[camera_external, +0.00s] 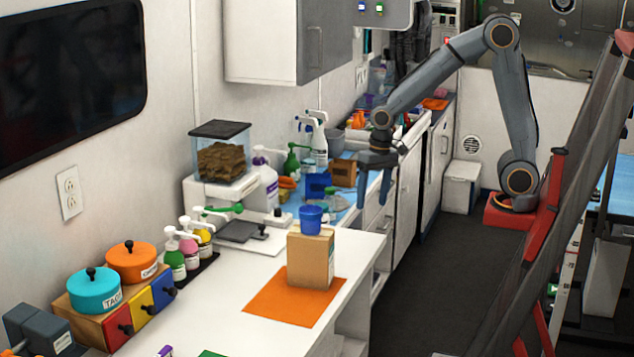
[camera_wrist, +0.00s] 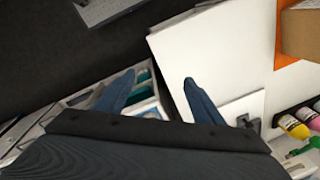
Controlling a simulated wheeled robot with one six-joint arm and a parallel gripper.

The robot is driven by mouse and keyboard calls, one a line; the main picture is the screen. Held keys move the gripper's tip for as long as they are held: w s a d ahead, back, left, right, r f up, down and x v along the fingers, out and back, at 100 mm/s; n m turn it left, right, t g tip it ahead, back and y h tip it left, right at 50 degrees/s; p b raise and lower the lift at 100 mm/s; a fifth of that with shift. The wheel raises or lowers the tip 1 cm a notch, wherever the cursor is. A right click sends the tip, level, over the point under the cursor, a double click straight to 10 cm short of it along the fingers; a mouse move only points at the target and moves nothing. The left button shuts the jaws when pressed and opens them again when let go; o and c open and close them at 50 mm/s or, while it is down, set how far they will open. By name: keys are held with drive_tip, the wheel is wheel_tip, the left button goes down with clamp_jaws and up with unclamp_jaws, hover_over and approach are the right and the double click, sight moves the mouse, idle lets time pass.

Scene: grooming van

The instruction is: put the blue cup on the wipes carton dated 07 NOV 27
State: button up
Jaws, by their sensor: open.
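The blue cup (camera_external: 311,219) stands upright on top of a tan carton (camera_external: 311,262), which stands on an orange mat (camera_external: 265,300) on the white counter. No date can be read on this carton, so I cannot tell if it is the 07 NOV 27 one. In the wrist view, part of a tan carton (camera_wrist: 303,32) shows at the upper right; the cup is not seen there. My gripper (camera_external: 374,188) is open and empty, up and to the right of the carton, fingers pointing down. In the wrist view, its two blue fingers (camera_wrist: 158,82) are spread apart.
A scale-like device (camera_external: 240,233) and pump bottles (camera_external: 188,248) stand left of the carton. Teal (camera_external: 95,292) and orange (camera_external: 132,262) lidded pots are at the near left. Bottles and small boxes crowd the blue surface behind. The counter near the orange mat is clear.

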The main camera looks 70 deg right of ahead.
drive_tip(key=s+d+f+n+h, duration=0.1)
drive_tip(key=s+d+f+n, duration=0.5)
drive_tip(key=s+d, duration=0.3)
drive_tip(key=shift+s+d+f, duration=0.2)
drive_tip(key=shift+s+f, duration=0.05)
drive_tip(key=shift+s, duration=0.5)
